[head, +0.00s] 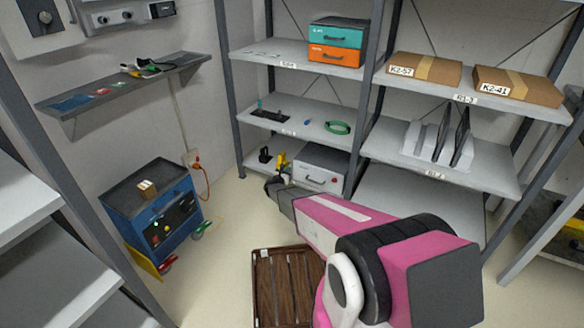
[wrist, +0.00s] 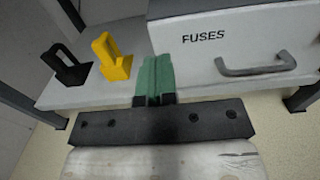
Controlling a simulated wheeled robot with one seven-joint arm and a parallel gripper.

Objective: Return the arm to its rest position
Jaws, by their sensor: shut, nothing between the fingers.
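My gripper (head: 273,186) is at the end of my pink arm, stretched toward the lowest shelf of the back rack in the head view. In the wrist view its green fingers (wrist: 155,78) are together with nothing between them. They are in front of the shelf edge, between a yellow padlock-shaped item (wrist: 112,58) and a grey box marked FUSES (wrist: 235,50). A black padlock-shaped item (wrist: 68,68) stands left of the yellow one. I cannot tell whether the fingers touch the shelf or box.
The grey box (head: 321,168) shares the low shelf with the padlock-shaped items. A brown slatted crate (head: 262,290) lies on the floor by my arm. A blue cart (head: 150,215) stands at left, under a wall shelf (head: 90,92). Floor between cart and crate is clear.

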